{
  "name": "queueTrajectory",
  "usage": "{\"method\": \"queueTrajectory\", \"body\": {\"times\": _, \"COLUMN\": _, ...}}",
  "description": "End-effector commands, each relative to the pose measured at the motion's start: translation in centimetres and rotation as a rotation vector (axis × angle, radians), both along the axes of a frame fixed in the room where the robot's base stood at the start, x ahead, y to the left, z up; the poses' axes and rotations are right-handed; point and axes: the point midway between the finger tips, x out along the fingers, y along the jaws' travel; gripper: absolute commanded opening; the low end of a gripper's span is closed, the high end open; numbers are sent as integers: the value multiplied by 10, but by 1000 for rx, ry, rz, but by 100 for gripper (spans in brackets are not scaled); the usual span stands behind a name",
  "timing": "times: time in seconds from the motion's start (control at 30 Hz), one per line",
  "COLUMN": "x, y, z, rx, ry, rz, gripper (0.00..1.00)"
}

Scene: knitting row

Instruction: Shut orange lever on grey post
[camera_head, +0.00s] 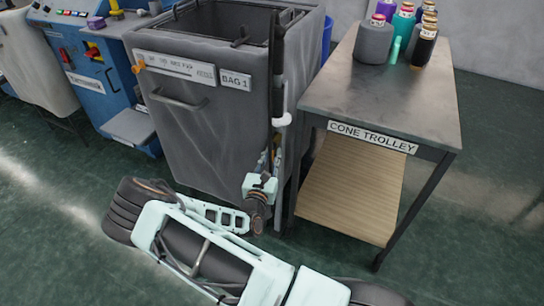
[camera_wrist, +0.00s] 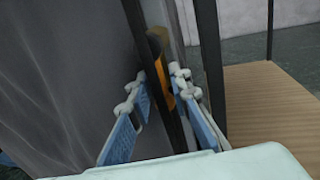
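The orange lever (camera_wrist: 157,62) stands nearly upright in the middle of the wrist view, against the grey post (camera_wrist: 184,25). A dark upright bar (camera_wrist: 150,60) crosses in front of part of it. My gripper (camera_wrist: 160,78) is open, one blue-padded finger on each side of the lever and the dark bar. Whether either finger touches the lever I cannot tell. In the head view my gripper (camera_head: 266,163) is low between the grey bin and the trolley, and my wrist hides most of the lever there.
The cone trolley (camera_head: 345,95) with several yarn cones stands close on the right. The gap between them is narrow; open floor lies in front.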

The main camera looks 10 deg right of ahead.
Motion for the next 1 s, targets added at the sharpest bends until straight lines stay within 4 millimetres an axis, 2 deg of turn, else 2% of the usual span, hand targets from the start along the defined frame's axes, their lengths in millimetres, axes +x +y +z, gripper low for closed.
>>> {"method": "queueTrajectory", "body": {"times": 0.3, "x": 3, "y": -1, "z": 0, "rx": -1, "ry": 0, "rz": 1, "gripper": 18}}
{"method": "queueTrajectory", "body": {"times": 0.47, "x": 2, "y": -1, "z": 0, "rx": -1, "ry": 0, "rz": 0, "gripper": 0}}
{"method": "queueTrajectory", "body": {"times": 1.0, "x": 1, "y": -2, "z": 2, "rx": -16, "ry": 12, "rz": 0, "gripper": 0}}
